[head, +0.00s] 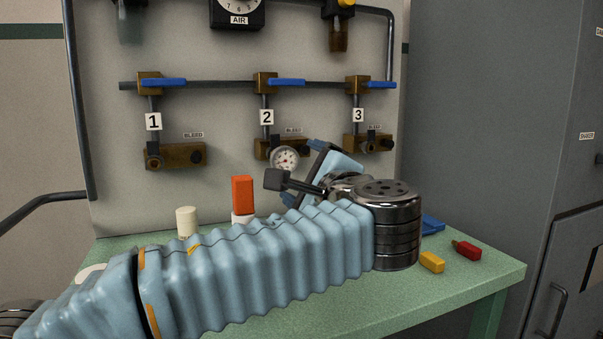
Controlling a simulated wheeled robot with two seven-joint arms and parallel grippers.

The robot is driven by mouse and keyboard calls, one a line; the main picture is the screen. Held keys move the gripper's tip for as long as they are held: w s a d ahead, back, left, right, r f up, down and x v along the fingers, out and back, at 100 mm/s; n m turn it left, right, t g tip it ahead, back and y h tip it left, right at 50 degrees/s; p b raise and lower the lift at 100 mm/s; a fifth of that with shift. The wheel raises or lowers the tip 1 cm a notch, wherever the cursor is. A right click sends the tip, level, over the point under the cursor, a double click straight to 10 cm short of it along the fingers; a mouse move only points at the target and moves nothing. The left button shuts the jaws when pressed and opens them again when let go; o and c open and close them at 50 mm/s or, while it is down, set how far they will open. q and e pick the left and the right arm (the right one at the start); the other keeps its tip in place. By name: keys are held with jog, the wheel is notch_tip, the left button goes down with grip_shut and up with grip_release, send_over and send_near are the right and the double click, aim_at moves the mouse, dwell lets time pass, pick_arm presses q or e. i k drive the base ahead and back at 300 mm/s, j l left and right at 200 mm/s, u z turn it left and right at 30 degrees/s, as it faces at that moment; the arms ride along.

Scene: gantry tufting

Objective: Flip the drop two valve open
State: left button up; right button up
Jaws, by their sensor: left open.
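The drop two valve (265,82) is a brass body on the horizontal pipe, above the label 2. Its blue lever (287,82) lies level, pointing right along the header and crosswise to its vertical drop pipe. My left arm reaches in from the lower left across the table. My left gripper (297,176) is open and empty, below and slightly right of the drop two valve, apart from the lever. It shows in front of the panel near the round gauge (284,157) at drop two; its far finger is partly hidden. My right gripper is not in view.
Valves one (149,82) and three (357,84) have similar level blue levers. An orange block (242,194) and cream cylinder (187,221) stand on the green table (480,268). Yellow (431,262) and red (467,251) pieces lie at right. A grey cabinet (490,120) stands at right.

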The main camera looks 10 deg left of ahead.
aim_at(273, 82)
jog(key=k+l, duration=0.85)
